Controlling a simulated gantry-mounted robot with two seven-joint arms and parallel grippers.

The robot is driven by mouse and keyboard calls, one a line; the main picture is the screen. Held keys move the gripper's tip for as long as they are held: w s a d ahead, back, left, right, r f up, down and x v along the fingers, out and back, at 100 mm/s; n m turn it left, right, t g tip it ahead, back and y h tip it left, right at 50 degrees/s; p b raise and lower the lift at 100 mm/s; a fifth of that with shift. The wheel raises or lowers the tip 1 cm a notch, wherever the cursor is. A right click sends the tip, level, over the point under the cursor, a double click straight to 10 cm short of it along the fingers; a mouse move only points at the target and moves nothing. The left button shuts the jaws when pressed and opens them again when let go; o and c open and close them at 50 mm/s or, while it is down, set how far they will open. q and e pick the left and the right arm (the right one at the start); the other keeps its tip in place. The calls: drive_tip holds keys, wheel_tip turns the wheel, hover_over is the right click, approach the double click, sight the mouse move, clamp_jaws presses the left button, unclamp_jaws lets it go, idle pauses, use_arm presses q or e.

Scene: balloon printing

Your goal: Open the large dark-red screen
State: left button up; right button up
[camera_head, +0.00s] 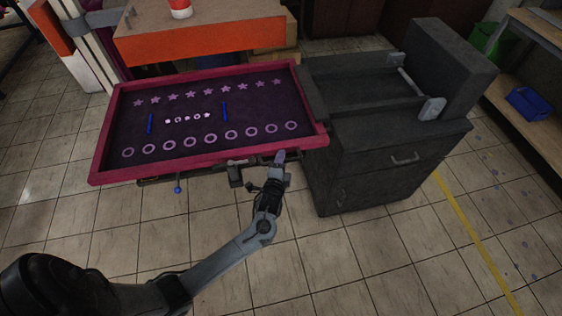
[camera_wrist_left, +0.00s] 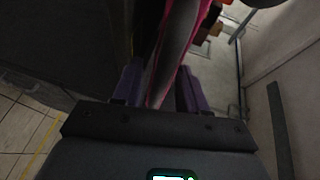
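The large dark-red screen frame (camera_head: 208,165) is tilted low over the floor, left of the grey cabinet. Its dark mesh shows rows of stars and rings. My left gripper (camera_head: 280,157) is at the frame's near edge, close to its right corner. In the left wrist view the two purple fingers of my left gripper (camera_wrist_left: 160,88) are apart, with the pink-red frame edge (camera_wrist_left: 178,55) running between them. I cannot tell whether both fingers press on it. My right gripper does not show.
A dark grey cabinet (camera_head: 372,165) with a raised block (camera_head: 452,62) stands close to the screen's right side. An orange-fronted table (camera_head: 205,42) is behind the screen. A blue bin (camera_head: 530,103) sits on a shelf at right. The tiled floor in front is clear.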

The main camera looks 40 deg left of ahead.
use_arm(q)
clamp_jaws()
